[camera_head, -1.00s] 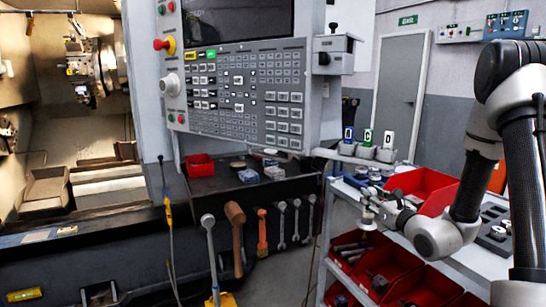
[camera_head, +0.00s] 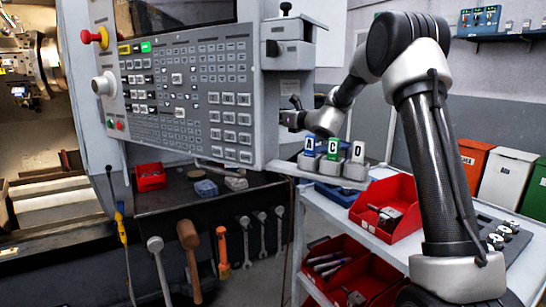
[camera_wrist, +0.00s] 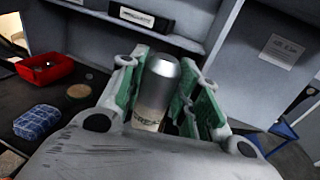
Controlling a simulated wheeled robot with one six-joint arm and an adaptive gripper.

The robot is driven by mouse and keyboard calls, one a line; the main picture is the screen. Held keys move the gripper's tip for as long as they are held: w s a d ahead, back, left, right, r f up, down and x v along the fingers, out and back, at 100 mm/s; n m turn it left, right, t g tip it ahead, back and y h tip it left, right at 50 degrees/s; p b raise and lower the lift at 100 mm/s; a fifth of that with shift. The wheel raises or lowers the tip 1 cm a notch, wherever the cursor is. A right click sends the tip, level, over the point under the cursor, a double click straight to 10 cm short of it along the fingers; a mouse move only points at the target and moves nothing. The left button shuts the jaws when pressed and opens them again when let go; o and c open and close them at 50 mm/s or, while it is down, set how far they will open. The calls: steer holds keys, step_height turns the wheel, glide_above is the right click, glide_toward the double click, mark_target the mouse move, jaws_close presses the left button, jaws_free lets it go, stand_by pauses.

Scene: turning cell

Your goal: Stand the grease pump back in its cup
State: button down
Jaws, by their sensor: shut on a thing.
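My gripper (camera_wrist: 165,75) is shut on the grease pump (camera_wrist: 156,92), a silver-topped cylinder with a pale, partly readable label, between green-padded fingers in the wrist view. The label's lower part is cut off by my wrist. In the head view my gripper (camera_head: 291,119) is beside the control panel's right edge, left of and above a row of grey cups (camera_head: 342,170). Blue, green and white lettered pieces (camera_head: 333,149) stand at these cups. I cannot tell which cup belongs to the pump. The pump itself is not clear in the head view.
The control panel (camera_head: 180,95) and its side box (camera_head: 288,50) stand close to my gripper. A cart (camera_head: 385,240) with red bins (camera_head: 388,208) is below right. A red tray (camera_wrist: 45,70) and a blue block (camera_wrist: 37,121) lie on the dark bench.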

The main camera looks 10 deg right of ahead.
step_height(320, 180, down, 8)
steer(key=shift+d+f, duration=0.1)
steer(key=shift+f, duration=0.15)
steer(key=shift+f, duration=0.15)
steer(key=c, duration=1)
jaws_free()
steer(key=shift+c, duration=0.2)
steer(key=shift+s+d, duration=0.15)
steer(key=shift+s, duration=0.1)
steer(key=v, duration=1.1)
steer(key=shift+s, duration=0.25)
